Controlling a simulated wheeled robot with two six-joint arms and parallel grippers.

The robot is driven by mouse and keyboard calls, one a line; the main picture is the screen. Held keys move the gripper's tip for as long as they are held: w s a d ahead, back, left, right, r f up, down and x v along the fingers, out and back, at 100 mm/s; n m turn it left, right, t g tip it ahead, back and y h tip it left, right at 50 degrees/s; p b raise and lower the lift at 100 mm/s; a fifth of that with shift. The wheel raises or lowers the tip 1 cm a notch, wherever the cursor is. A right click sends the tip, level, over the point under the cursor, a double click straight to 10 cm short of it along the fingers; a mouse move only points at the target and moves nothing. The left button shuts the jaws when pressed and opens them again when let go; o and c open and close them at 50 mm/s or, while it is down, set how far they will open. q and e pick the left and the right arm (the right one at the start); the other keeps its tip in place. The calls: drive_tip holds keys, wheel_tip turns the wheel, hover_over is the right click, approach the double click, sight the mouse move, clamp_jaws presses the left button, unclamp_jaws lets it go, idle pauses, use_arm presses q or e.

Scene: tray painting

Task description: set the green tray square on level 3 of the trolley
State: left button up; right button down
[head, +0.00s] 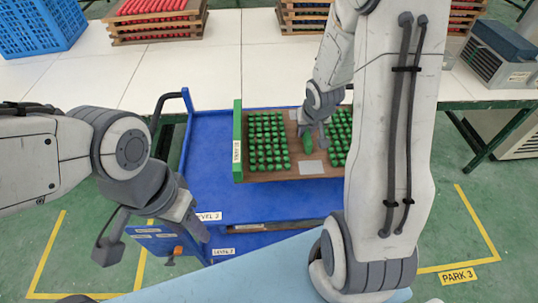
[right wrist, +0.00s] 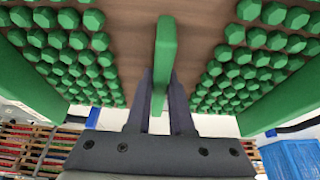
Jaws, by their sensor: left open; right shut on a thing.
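The green tray (head: 238,130) has a brown wooden base, green end walls and rows of green knobs. It is over the top deck of the blue trolley (head: 205,165), which carries a LEVEL 3 label (head: 208,217). My right gripper (head: 306,132) is shut on the tray's green middle handle (right wrist: 165,50). The tray's right end is hidden behind my right arm. Its edges look nearly parallel to the deck. I cannot tell whether it touches the deck. My left gripper (head: 152,236) is open and empty, at the trolley's near left corner.
A white table (head: 170,75) runs behind the trolley, with a blue crate (head: 40,28) and stacked wooden trays of red pieces (head: 155,22). A grey machine (head: 498,55) stands at the right. A LEVEL 2 label (head: 222,252) shows lower on the trolley. Yellow-marked floor lies around.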

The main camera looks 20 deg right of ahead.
sight(288, 137)
drive_tip(key=w+a+f+b, duration=0.1)
drive_tip(key=b, duration=0.1)
drive_tip(key=a+f+b, duration=0.1)
drive_tip(key=w+a+f+b, duration=0.1)
drive_tip(key=a+b, duration=0.1)
drive_tip(key=shift+w+a+f+b, duration=0.1)
drive_tip(key=shift+w+f+b, duration=0.2)
drive_tip(key=shift+w, duration=0.05)
drive_tip(key=w+a+f, duration=0.1)
drive_tip(key=w+a+f+b, duration=0.1)
drive_tip(key=a, duration=0.1)
drive_tip(key=w+a+b, duration=0.1)
drive_tip(key=a, duration=0.1)
drive_tip(key=shift+f, duration=0.4)
drive_tip(key=shift+f+b, duration=1.5)
drive_tip(key=shift+f, duration=0.5)
drive_tip(key=shift+f, duration=0.2)
drive_tip(key=c, duration=0.8)
unclamp_jaws()
drive_tip(key=shift+r, duration=0.1)
